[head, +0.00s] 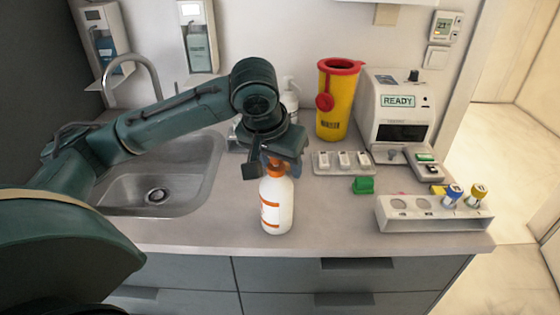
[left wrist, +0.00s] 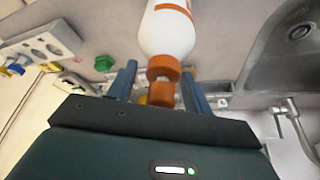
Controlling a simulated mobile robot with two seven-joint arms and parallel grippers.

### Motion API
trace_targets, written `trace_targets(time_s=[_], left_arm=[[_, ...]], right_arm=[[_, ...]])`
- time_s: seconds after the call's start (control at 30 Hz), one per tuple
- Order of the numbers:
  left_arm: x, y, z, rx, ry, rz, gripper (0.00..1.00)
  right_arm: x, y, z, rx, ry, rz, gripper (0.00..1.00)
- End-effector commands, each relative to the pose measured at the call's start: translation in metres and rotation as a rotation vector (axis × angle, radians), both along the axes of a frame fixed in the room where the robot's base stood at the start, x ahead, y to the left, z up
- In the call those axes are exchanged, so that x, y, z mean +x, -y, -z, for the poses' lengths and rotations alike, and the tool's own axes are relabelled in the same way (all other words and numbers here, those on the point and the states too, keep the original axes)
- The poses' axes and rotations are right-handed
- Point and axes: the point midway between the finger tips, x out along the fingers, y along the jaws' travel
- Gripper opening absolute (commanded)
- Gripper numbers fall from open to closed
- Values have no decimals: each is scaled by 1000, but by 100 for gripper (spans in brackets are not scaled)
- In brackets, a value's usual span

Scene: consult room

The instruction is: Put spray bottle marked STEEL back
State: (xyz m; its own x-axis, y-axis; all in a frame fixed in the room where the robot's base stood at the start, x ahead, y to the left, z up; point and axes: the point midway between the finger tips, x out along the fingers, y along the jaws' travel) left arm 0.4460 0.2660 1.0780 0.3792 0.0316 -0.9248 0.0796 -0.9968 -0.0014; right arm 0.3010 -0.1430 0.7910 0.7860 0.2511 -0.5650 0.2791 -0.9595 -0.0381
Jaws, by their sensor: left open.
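A white spray bottle (head: 277,205) with orange bands and an orange head stands upright on the counter, near its front edge. I cannot read the word STEEL on it. My left gripper (head: 274,166) is over its top, with the fingers apart on either side of the orange head. In the left wrist view the bottle (left wrist: 167,32) shows with its orange head between the open fingers of my left gripper (left wrist: 161,88). I cannot tell whether the fingers touch it. My right gripper is not in view.
A sink (head: 165,185) is left of the bottle. To the right are a white tray of small containers (head: 342,162), a green block (head: 363,185), a white rack (head: 430,213) with coloured-cap tubes, a yellow sharps bin (head: 336,105) and a READY machine (head: 393,112). A pump bottle (head: 289,99) stands behind my gripper.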

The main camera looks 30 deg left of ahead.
Motion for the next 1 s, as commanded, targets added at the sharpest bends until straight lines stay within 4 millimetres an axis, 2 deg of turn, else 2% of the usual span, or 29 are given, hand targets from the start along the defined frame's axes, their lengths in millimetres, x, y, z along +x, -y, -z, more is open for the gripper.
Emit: trace_targets(time_s=[0.17,0.6,0.8,1.0], left_arm=[[-4,1,-16,-1,4,2,50],[-37,4,-98,-1,5,2,50],[-45,4,-113,0,1,0,50],[-45,4,-114,0,0,0,50]], right_arm=[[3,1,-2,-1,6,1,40],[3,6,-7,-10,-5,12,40],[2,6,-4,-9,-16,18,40],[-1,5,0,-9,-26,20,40]])
